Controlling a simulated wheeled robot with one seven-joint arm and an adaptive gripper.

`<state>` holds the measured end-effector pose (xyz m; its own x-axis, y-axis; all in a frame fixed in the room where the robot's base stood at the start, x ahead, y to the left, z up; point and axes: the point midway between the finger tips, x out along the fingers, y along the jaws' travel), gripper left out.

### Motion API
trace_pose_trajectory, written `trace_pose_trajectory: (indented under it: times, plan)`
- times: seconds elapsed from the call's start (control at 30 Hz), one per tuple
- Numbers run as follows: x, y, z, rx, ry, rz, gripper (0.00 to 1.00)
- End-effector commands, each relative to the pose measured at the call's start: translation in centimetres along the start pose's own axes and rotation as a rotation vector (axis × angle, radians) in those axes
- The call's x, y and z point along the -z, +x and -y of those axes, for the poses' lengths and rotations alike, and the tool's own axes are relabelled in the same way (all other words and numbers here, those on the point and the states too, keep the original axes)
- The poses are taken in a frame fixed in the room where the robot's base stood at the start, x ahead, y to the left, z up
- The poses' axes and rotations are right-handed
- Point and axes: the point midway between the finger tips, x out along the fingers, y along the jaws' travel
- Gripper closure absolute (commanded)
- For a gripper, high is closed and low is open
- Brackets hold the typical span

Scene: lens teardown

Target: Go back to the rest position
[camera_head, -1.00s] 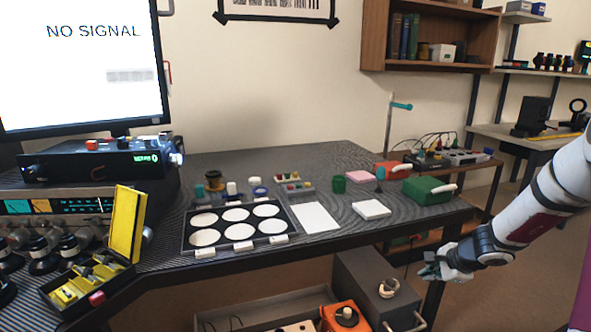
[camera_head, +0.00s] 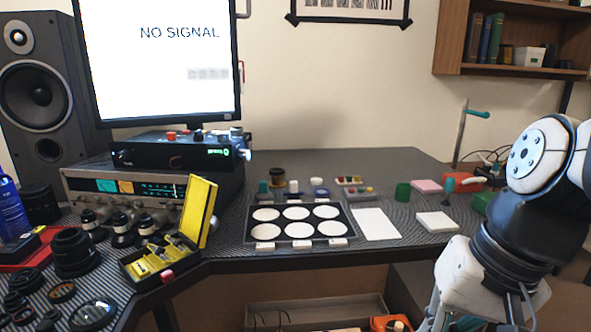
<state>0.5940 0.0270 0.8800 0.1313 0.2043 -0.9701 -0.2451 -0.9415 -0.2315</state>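My arm is at the right of the head view, in front of the table's right end. My gripper (camera_head: 440,318) is low at the bottom edge of the picture, below the table top and partly cut off. Its fingers are too little seen to tell whether they are open or shut. No object shows in it. The dark table (camera_head: 385,165) holds a black tray (camera_head: 246,240) with several white discs, a white sheet (camera_head: 376,224) and a white block (camera_head: 436,222).
An open yellow case (camera_head: 200,208) stands on the left part of the table beside several lens parts (camera_head: 75,250). A monitor (camera_head: 155,60) and a speaker (camera_head: 42,85) stand behind. An open box (camera_head: 320,312) lies below the table.

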Motion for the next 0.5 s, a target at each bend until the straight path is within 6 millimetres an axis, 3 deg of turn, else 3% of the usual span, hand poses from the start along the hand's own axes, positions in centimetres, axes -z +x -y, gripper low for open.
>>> trace_pose_trajectory:
  times: [0.03,0.2,0.5]
  plan:
    - [-2.0,-0.5,-0.3,-0.028,-0.051,0.007,1.00]
    - [-6.7,-1.3,-2.2,-0.112,-0.163,0.042,1.00]
    - [-11.5,-2.5,-5.5,-0.217,-0.279,0.070,1.00]
